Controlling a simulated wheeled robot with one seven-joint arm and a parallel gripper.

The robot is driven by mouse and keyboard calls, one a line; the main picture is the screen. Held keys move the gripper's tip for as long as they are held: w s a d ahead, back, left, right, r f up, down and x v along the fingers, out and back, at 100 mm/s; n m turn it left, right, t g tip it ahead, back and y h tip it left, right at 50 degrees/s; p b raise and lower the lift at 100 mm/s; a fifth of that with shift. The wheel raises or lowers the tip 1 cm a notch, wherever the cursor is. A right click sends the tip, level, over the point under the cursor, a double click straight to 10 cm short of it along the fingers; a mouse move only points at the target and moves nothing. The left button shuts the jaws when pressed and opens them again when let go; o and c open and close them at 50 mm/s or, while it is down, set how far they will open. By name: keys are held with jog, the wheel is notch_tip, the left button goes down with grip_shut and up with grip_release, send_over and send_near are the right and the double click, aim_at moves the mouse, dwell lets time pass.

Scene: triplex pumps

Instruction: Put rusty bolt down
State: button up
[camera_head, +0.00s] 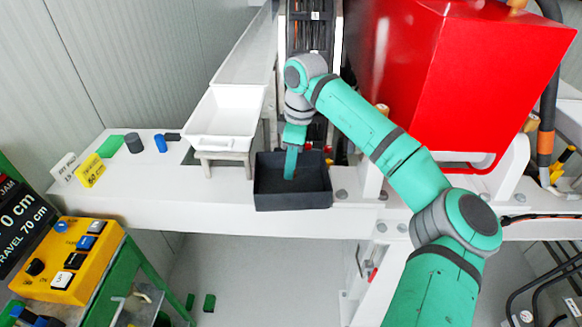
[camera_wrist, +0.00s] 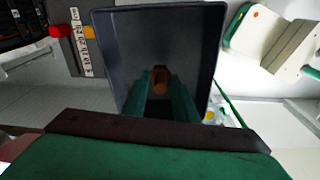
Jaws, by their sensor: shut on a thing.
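The rusty bolt (camera_wrist: 160,80) shows in the wrist view as a brown, rounded piece between the tips of my gripper (camera_wrist: 160,92). The green fingers are shut on it. In the wrist view the bolt is framed by the inside of a dark open-topped box (camera_wrist: 112,45). In the head view my gripper (camera_head: 290,172) points down into the same dark box (camera_head: 292,201), which stands on the white beam. The bolt cannot be made out in the head view. I cannot tell whether it touches the box floor.
A white tray (camera_head: 225,142) on a stand is left of the box. A large red housing (camera_head: 455,80) rises to the right. Small green, grey and blue pieces lie on the white ledge at left. A yellow control box (camera_head: 68,262) is at lower left.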

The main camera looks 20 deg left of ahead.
aim_at(296, 173)
jog(key=shift+f, duration=0.65)
jog(key=shift+f, duration=0.6)
jog(key=o, duration=1.1)
jog(key=shift+c, duration=0.2)
jog(key=shift+r, duration=0.1)
notch_tip(296, 173, up, 13)
jog(key=d, duration=0.1)
jog(key=shift+w+d, duration=0.15)
jog(key=shift+d, duration=0.1)
